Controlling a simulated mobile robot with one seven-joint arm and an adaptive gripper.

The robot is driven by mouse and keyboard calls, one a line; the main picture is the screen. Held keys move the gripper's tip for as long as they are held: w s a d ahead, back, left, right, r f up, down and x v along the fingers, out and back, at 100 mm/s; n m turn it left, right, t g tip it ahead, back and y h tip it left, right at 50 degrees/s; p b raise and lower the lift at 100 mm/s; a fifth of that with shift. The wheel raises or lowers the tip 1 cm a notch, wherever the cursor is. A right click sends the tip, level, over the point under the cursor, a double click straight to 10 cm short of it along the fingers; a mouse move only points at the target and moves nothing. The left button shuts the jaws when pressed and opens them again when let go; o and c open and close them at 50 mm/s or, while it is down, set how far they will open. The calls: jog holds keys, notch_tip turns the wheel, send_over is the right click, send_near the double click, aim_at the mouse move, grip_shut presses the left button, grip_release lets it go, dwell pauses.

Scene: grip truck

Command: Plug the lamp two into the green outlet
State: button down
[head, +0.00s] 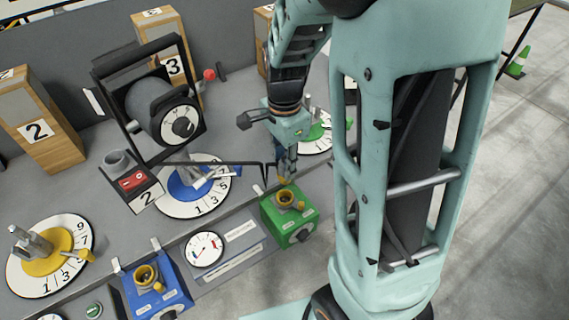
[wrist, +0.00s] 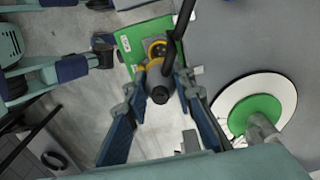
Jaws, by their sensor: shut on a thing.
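The green outlet (head: 303,230) is a green box with a yellow round socket on top, at the front edge of the grey console. In the wrist view the green outlet (wrist: 132,36) lies beyond my fingertips. Lamp two (head: 162,108) is a black framed lamp, with a "2" plate and red switch by its base. Its black cable runs right to my gripper (head: 287,172). In the wrist view my gripper (wrist: 160,84) is shut on the plug (wrist: 160,93), a dark-ended piece just over the socket. Whether the plug touches the socket is unclear.
A blue outlet (head: 172,287) with a yellow socket stands to the left, past a gauge panel (head: 235,245). Numbered dials in yellow (head: 50,255), blue (head: 193,212) and green (head: 318,148) lie on the console. Wooden boxes (head: 45,145) stand behind. My arm covers the right.

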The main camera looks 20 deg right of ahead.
jog(key=shift+f+b, duration=2.05)
jog(key=shift+f, duration=0.35)
jog(key=shift+f, duration=0.15)
jog(key=shift+f, duration=0.35)
jog(key=shift+f+b, duration=1.3)
jog(key=shift+f, duration=0.65)
jog(key=c, duration=1.5)
grip_release()
jog(key=shift+c, duration=0.2)
jog(key=shift+o, duration=0.2)
jog(key=shift+o, duration=1.3)
